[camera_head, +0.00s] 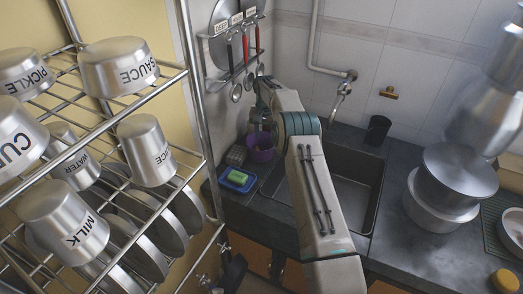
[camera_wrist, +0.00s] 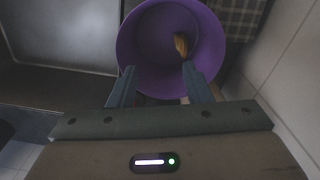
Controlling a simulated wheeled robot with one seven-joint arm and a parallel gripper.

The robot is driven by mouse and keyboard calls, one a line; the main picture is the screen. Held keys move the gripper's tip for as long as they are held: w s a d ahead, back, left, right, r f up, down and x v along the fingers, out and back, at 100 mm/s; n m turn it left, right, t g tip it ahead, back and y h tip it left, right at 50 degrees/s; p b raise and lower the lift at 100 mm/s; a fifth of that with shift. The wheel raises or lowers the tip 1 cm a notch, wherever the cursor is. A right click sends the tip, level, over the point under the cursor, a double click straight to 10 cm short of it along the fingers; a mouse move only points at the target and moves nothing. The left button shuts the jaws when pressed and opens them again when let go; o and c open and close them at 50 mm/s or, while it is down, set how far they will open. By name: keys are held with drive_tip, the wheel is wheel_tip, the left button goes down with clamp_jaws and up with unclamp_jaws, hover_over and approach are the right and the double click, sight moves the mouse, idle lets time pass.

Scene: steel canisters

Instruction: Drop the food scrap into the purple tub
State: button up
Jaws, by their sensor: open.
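The purple tub (camera_wrist: 128,45) is seen from above in the wrist view. It also shows in the head view (camera_head: 261,156), partly behind my arm, beside the sink. The food scrap (camera_wrist: 181,44), a small yellow-brown piece, shows within the tub's opening, right of its middle. I cannot tell whether it rests on the bottom or is still in the air. My gripper (camera_wrist: 158,70) is open above the tub's near rim, with its fingers apart and nothing between them. In the head view the fingertips are not clear.
A blue tray with a green sponge (camera_head: 238,177) sits in front of the tub. The sink (camera_head: 352,185) is to its right. Utensils (camera_head: 244,50) hang on the wall above. A rack of steel canisters (camera_head: 145,150) stands at left, and large pots (camera_head: 445,180) stand at right.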

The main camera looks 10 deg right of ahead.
wheel_tip(320, 180, up, 7)
drive_tip(key=b, duration=0.1)
drive_tip(key=shift+r, duration=0.2)
idle(0.5)
